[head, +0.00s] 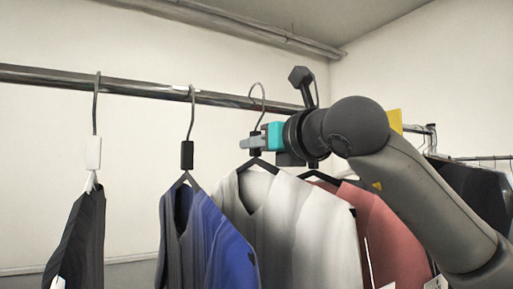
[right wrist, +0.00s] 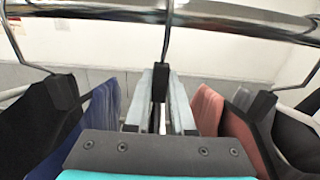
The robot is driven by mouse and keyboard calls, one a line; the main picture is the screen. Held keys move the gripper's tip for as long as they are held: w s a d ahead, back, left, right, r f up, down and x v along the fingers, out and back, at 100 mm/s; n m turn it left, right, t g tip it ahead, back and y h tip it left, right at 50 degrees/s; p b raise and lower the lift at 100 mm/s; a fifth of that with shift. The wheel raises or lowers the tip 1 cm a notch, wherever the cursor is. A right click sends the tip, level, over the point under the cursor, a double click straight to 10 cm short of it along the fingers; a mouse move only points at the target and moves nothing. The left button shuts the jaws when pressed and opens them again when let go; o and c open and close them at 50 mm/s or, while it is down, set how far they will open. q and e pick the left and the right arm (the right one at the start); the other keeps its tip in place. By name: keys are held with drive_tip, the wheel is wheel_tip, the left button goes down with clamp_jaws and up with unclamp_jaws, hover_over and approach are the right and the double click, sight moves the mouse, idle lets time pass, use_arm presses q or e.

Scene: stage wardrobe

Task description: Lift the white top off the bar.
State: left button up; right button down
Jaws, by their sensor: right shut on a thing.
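The white top (head: 290,222) hangs from a dark hanger between the blue garment and the red one. My right gripper (head: 257,141) is shut on the dark block of its hanger, just below the hook (head: 263,96). In the right wrist view the fingers (right wrist: 160,100) close on both sides of that block (right wrist: 160,82). The curve of the hook shows above the top edge of the bar (head: 150,85) and looks turned compared with the others. I cannot tell whether the hook touches the bar. My left gripper is not in view.
A blue and grey garment (head: 205,232) hangs close on the left, and a dark one (head: 82,238) farther left. A red garment (head: 378,232) hangs close on the right, partly behind my right arm. Another rack with dark clothes (head: 475,190) stands at the far right.

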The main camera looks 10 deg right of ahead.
drive_tip(key=shift+r, duration=0.6)
drive_tip(key=shift+b+v, duration=0.85)
drive_tip(key=shift+v, duration=0.6)
drive_tip(key=shift+b+v, duration=1.35)
drive_tip(key=shift+v, duration=1.25)
